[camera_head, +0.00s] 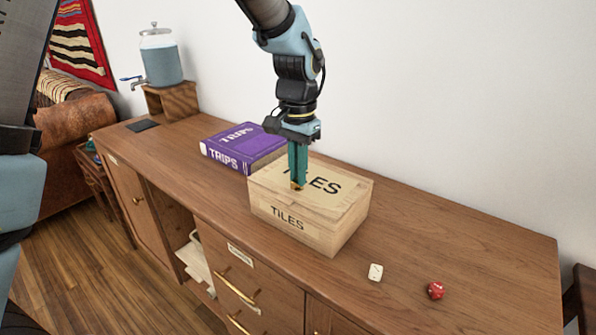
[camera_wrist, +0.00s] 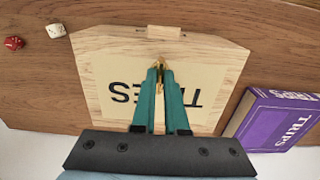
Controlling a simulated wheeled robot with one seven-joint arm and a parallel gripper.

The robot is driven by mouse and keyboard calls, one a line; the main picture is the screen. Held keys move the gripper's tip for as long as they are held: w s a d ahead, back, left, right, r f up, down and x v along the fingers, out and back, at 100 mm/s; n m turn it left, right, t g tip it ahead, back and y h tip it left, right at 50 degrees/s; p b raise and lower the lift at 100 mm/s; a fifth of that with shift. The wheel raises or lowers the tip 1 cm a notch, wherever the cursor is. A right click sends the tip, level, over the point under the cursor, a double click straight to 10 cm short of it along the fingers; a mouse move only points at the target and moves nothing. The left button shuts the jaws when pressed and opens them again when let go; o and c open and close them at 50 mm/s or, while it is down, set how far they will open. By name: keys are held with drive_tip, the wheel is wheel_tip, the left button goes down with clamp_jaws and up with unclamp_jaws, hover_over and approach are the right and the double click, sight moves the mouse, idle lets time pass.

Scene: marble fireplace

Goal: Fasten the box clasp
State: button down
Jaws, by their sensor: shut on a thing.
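The wooden box (camera_head: 330,225) marked TILES stands on the cabinet top with its lid down.
A purple TRIPS book (camera_head: 228,143) lies behind the box to the left. A white die (camera_head: 375,272) and a red die (camera_head: 436,290) lie to the right. A glass dispenser (camera_head: 161,62) stands on a wooden stand at the far left.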

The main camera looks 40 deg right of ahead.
drive_tip(key=shift+n, duration=0.3)
drive_tip(key=n, duration=0.3)
drive_tip(key=shift+n, duration=0.3)
drive_tip(key=n+p, duration=0.1)
drive_tip(key=n, duration=0.3)
drive_tip(key=shift+r, duration=0.1)
drive_tip(key=n+p, duration=0.1)
drive_tip(key=n, duration=0.4)
drive_tip(key=shift+n+p, duration=1.15)
drive_tip(key=shift+n, duration=1.15)
drive_tip(key=c, duration=0.9)
unclamp_jaws()
drive_tip(key=shift+c, duration=0.2)
